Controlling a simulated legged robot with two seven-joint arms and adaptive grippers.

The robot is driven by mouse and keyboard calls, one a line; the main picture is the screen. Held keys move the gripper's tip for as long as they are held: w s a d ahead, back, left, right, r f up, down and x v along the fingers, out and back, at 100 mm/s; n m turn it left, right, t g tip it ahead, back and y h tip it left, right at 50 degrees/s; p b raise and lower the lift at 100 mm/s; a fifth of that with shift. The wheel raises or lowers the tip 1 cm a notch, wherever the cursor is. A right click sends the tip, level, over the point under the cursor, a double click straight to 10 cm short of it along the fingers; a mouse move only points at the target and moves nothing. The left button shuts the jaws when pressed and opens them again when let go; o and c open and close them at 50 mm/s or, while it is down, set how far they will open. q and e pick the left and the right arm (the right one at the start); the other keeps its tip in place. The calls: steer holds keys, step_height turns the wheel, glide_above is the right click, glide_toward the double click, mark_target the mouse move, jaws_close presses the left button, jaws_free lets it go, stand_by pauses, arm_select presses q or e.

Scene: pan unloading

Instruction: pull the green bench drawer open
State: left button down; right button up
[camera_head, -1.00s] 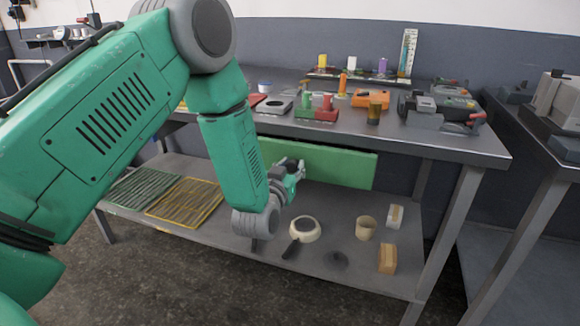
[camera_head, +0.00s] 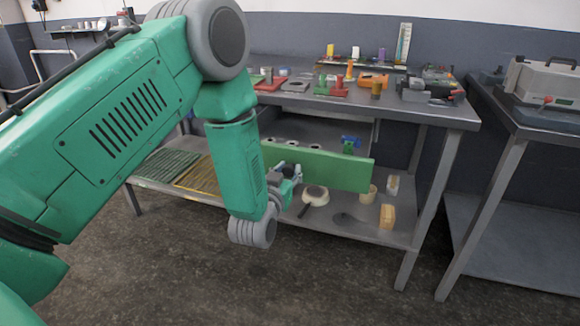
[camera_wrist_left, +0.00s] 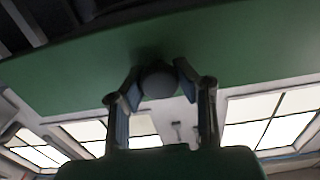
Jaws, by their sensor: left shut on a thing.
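The green bench drawer (camera_head: 335,169) hangs under the tabletop and stands pulled out, so its inside shows behind the green front. My left gripper (camera_head: 290,171) is at the left part of that front. In the left wrist view, the green front (camera_wrist_left: 250,45) spans the top, and my left gripper's two fingers are shut around a dark round knob (camera_wrist_left: 158,80) on it. Several items lie inside the drawer, among them a blue and green piece (camera_head: 350,144). My right gripper is not in view.
The steel bench (camera_head: 440,113) carries several tools and coloured parts. Its lower shelf (camera_head: 355,231) holds a pan (camera_head: 315,195), a cup (camera_head: 368,196), a wooden block (camera_head: 387,216) and racks (camera_head: 165,165). Another bench (camera_head: 540,128) stands at the right. The floor in front is clear.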

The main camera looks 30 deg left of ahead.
arm_select(q)
steer(key=shift+s+d, duration=0.15)
steer(key=shift+s, duration=0.3)
steer(key=c, duration=1.2)
jaws_free()
steer(key=v, duration=1.1)
steer(key=shift+s+d+f, duration=0.1)
steer(key=shift+s+d, duration=0.05)
steer(key=shift+s, duration=0.25)
